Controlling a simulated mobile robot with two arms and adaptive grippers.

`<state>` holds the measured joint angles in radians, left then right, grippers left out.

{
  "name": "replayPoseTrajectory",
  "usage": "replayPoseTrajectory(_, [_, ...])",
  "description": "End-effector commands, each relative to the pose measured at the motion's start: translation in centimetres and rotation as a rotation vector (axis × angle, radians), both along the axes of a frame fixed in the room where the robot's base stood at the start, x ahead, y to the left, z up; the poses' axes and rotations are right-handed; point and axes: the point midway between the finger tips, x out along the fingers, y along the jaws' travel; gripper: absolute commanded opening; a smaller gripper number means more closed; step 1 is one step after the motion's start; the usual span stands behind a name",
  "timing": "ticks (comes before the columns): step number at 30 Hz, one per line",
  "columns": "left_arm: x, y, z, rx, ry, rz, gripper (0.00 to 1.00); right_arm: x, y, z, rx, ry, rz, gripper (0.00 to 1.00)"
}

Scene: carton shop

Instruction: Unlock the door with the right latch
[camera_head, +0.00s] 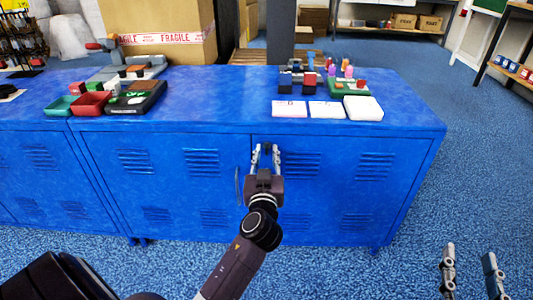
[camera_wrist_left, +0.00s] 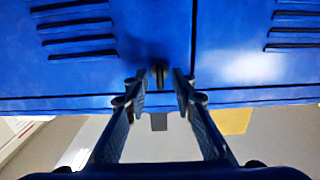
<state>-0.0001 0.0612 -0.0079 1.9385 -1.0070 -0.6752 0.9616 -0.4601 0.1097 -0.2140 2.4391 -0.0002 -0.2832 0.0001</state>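The blue cabinet (camera_head: 340,140) has two vented doors, both closed. The right door (camera_head: 320,190) carries a small dark latch (camera_head: 266,147) near its top left corner, beside the seam. My left gripper (camera_head: 266,153) is in front of this latch, its fingers apart on either side of it. The left wrist view shows the latch (camera_wrist_left: 158,74) between the two open fingertips (camera_wrist_left: 158,88), with gaps and no clear contact. My right gripper (camera_head: 472,268) is at the lower right, its fingers apart and empty, away from the cabinet.
A dark upright handle (camera_head: 238,185) is on the left door by the seam. The cabinet top (camera_head: 220,100) holds red and green trays, a dark device (camera_head: 136,98), white boxes (camera_head: 327,109) and a green board with coloured parts. The floor in front and right is clear.

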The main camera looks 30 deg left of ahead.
Motion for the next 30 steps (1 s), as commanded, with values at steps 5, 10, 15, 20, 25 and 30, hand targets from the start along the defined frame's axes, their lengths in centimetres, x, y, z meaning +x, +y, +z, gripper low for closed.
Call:
replayPoseTrajectory(5, [0.37, 0.26, -0.01, 0.0, 0.0, 0.001, 0.24, -0.02, 0.03, 0.18, 0.002, -0.008, 0.0, 0.4])
replayPoseTrajectory(10, [0.34, 0.23, -0.02, -0.001, 0.001, 0.0, 0.22, -0.02, 0.04, 0.2, 0.003, -0.008, 0.0, 0.4])
replayPoseTrajectory(15, [0.33, 0.21, -0.03, -0.001, 0.001, 0.0, 0.03, -0.02, 0.04, 0.19, 0.003, -0.008, 0.001, 0.4])
replayPoseTrajectory(20, [0.33, 0.21, -0.03, -0.001, 0.001, 0.0, 0.0, -0.01, 0.04, 0.18, 0.003, -0.008, 0.001, 0.4])
replayPoseTrajectory(25, [0.33, 0.21, -0.01, 0.004, 0.003, 0.0, 0.0, -0.01, 0.04, 0.14, 0.002, -0.005, 0.001, 0.4])
replayPoseTrajectory(30, [0.33, 0.21, 0.01, 0.035, 0.023, 0.001, 0.0, 0.07, 0.04, -0.31, -0.004, 0.02, 0.0, 0.4])
